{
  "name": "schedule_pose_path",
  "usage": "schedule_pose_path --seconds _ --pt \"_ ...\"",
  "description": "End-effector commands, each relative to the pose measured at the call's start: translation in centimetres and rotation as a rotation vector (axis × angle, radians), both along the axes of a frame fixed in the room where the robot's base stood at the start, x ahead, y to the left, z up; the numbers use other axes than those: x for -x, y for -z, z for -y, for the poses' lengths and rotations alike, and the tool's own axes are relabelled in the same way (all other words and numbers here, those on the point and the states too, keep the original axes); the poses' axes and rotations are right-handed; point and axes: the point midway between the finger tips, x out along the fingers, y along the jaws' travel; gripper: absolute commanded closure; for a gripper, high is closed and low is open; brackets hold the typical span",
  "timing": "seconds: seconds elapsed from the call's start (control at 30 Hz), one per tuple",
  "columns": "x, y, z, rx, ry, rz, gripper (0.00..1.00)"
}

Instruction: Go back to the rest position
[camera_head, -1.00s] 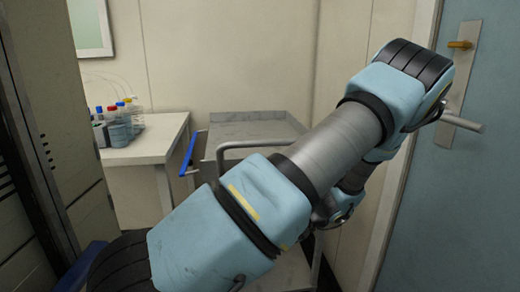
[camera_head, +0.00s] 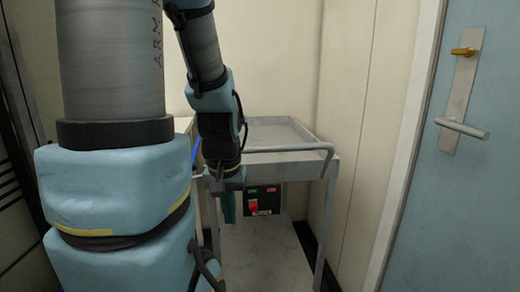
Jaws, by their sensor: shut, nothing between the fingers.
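My arm fills the left half of the head view, its upper links upright and its forearm bent downward. My gripper (camera_head: 228,208) hangs at the end of the arm, pointing down in front of the metal cart. It looks small and dark greenish at this distance. It is shut, with nothing seen held in it.
A grey metal cart (camera_head: 268,131) with a front handle rail stands in the middle. A dark box (camera_head: 263,211) with a red switch is seen below its top. A blue door (camera_head: 455,210) with a lever handle (camera_head: 462,127) is at the right. A dark cabinet stands at the left edge.

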Motion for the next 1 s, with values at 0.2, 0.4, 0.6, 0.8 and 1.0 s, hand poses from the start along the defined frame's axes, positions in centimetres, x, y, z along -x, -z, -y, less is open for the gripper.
schedule_pose_path --seconds 0.2,0.4,0.6,0.8,1.0 --pt "-0.1 -5.2 0.2 -0.001 0.004 -0.006 1.00" --pt "-0.1 -9.7 0.2 -0.001 0.004 -0.007 1.00" --pt "-0.1 -12.2 0.2 -0.001 0.004 -0.008 1.00" --pt "-0.1 -12.2 0.2 -0.002 0.004 -0.008 1.00" --pt "-0.1 -12.1 0.2 -0.002 0.004 -0.007 1.00"
